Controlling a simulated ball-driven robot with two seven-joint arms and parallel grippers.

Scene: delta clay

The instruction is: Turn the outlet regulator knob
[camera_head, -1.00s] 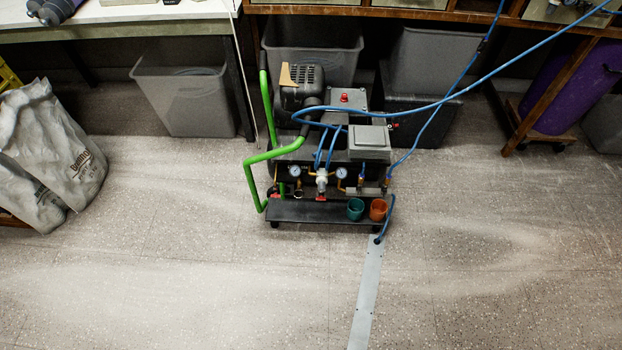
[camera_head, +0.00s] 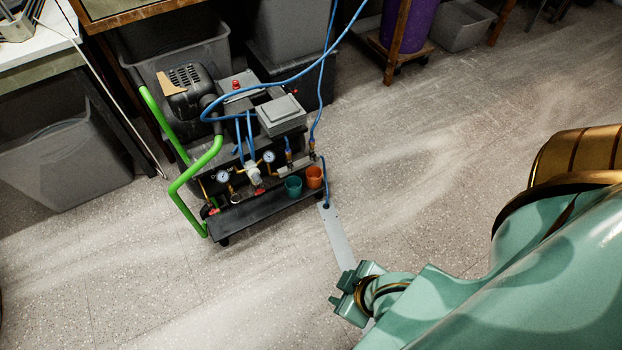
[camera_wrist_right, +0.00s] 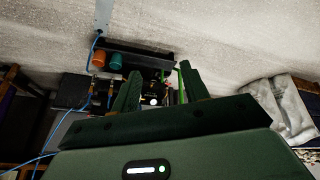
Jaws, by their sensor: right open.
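A black compressor (camera_head: 187,93) with a green tube handle stands on the floor at the left in the head view. On its front, a pale regulator with a knob (camera_head: 253,174) sits between two round gauges, the left gauge (camera_head: 222,177) and the right gauge (camera_head: 268,157). Which part is the outlet knob is too small to tell for sure. My right gripper (camera_head: 352,292) is open and empty, in front of and to the right of the compressor. In the right wrist view, its spread fingers (camera_wrist_right: 160,78) partly cover the upside-down compressor front. My left gripper is out of view.
A teal cup (camera_head: 293,187) and an orange cup (camera_head: 314,177) stand on the compressor's front shelf. Blue hoses (camera_head: 290,73) arch over it. A grey strip (camera_head: 337,238) runs along the floor. Grey bins (camera_head: 68,150) stand behind and left.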

